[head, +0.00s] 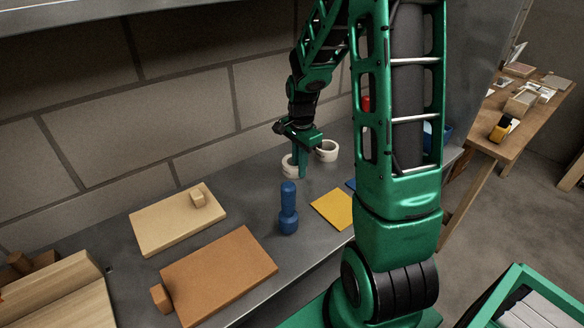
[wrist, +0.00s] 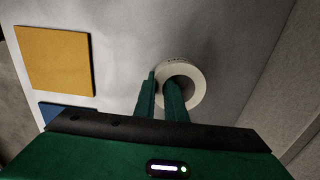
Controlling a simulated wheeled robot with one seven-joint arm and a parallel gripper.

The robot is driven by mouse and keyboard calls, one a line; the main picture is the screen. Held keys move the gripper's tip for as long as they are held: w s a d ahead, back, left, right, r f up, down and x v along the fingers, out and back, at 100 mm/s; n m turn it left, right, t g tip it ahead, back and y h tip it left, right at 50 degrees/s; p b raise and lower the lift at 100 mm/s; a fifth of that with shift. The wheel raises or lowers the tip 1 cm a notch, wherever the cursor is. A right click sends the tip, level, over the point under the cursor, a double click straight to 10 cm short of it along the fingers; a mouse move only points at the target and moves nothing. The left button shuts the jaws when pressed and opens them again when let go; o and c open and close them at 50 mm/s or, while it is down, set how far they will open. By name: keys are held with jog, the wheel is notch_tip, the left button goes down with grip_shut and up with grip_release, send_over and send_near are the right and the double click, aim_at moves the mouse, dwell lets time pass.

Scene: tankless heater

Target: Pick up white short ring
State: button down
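Two white rings are on the grey bench in the head view. The nearer-left ring (head: 288,161) is partly hidden by my gripper, and the other ring (head: 327,149) stands just behind and to the right. My gripper (head: 300,167) points down at the left ring. In the wrist view a white ring (wrist: 196,80) lies ahead of my gripper (wrist: 161,82). The fingers are apart, one over the ring's hole and one outside its left wall. Whether they touch the wall is unclear.
A blue post (head: 288,208) stands in front of the rings. A light wooden board (head: 175,222) and an orange-brown board (head: 225,270) lie left. A block wall (head: 150,110) backs the bench.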

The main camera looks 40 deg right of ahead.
dwell(0.3)
jog(key=shift+r, duration=0.5)
jog(key=r, duration=0.2)
jog(key=a+r, duration=0.1)
jog(key=shift+s+r, duration=0.15)
jog(key=shift+r, duration=0.25)
jog(key=s+a+r, duration=0.4)
jog(key=a+r, duration=0.2)
jog(key=a, duration=0.3)
jog(key=shift+a, duration=0.4)
jog(key=shift+s, duration=0.1)
